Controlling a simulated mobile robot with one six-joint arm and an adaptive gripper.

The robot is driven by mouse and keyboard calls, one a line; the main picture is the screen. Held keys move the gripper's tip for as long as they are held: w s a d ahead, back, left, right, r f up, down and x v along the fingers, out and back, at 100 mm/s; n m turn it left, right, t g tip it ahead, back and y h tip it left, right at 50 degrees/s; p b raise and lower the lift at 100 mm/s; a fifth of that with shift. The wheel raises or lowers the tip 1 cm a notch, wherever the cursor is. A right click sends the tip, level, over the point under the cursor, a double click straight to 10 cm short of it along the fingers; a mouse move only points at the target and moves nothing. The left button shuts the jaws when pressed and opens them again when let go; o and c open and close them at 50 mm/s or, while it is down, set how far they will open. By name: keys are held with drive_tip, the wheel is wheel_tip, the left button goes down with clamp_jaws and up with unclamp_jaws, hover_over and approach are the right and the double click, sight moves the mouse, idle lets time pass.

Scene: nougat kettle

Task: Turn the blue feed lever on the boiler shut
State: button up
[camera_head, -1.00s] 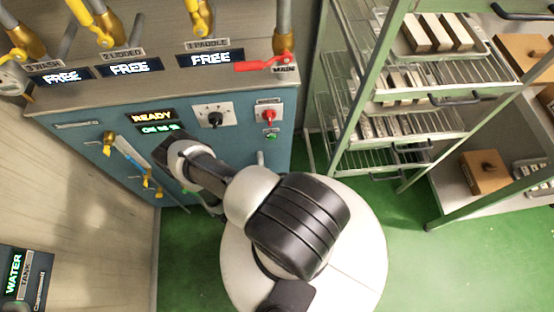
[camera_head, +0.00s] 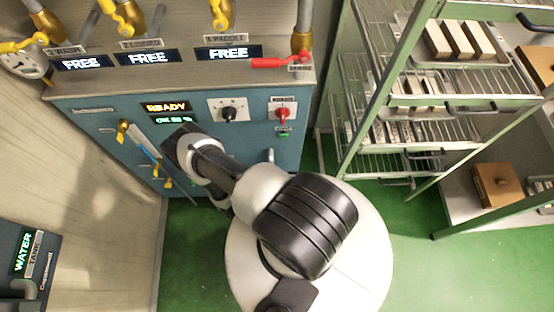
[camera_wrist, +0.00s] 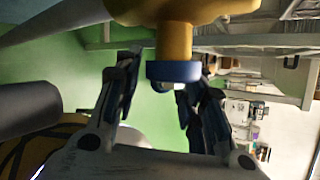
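In the wrist view, a blue piece (camera_wrist: 173,71), seemingly the feed lever's end, sits below a yellow-brass valve body (camera_wrist: 174,40). My gripper (camera_wrist: 165,82) is open, with one dark finger left of the blue piece and the other at its right end. I cannot tell whether either finger touches it. In the head view, the boiler (camera_head: 85,135) has a blue front. My arm hides my gripper and the feed lever there.
Yellow-handled valves (camera_head: 122,128) and a slanted gauge strip (camera_head: 145,152) are left of my arm. A red lever (camera_head: 280,62) lies on the boiler top. A wire rack (camera_head: 385,160) stands to the right. Green floor (camera_head: 195,265) is clear in front.

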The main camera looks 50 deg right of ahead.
drive_tip(key=v, duration=1.1)
drive_tip(key=shift+a, duration=0.15)
drive_tip(key=shift+w, duration=0.15)
